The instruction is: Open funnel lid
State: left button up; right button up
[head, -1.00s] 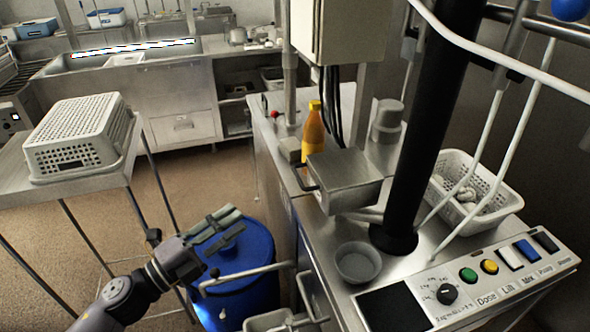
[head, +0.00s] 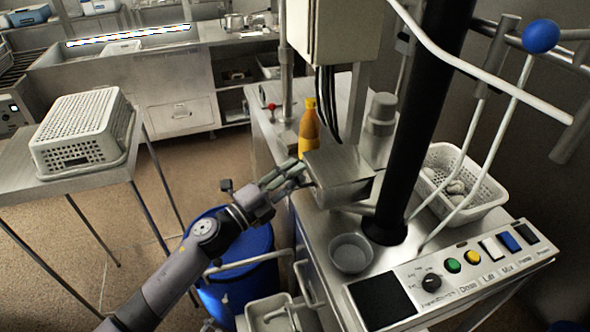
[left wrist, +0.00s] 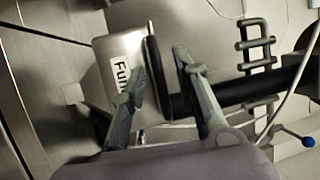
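The funnel is a metal box (head: 338,170) with a flat lid (head: 335,158) lying closed on top, at the front of the steel machine. In the left wrist view the funnel (left wrist: 118,50) carries a partly covered label starting "FUN". A dark handle bar (left wrist: 153,75) runs along its edge there. My left gripper (head: 298,174) is at the left side of the funnel, close to the handle. In the left wrist view its fingers (left wrist: 161,62) are apart, with the dark bar showing between them. I cannot tell whether they touch it. My right gripper is out of view.
A blue barrel (head: 240,262) stands below my left arm. An orange bottle (head: 309,132) is behind the funnel. A black column (head: 405,150), a bowl (head: 351,253) and a button panel (head: 455,268) are to the right. A perforated basket (head: 85,130) is on the left table.

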pick_arm(q)
jog(key=shift+w+d+r, duration=0.1)
jog(key=shift+w+d, duration=0.15)
jog(key=shift+d, duration=0.05)
jog(key=shift+c, duration=0.3)
grip_shut()
dwell(0.5)
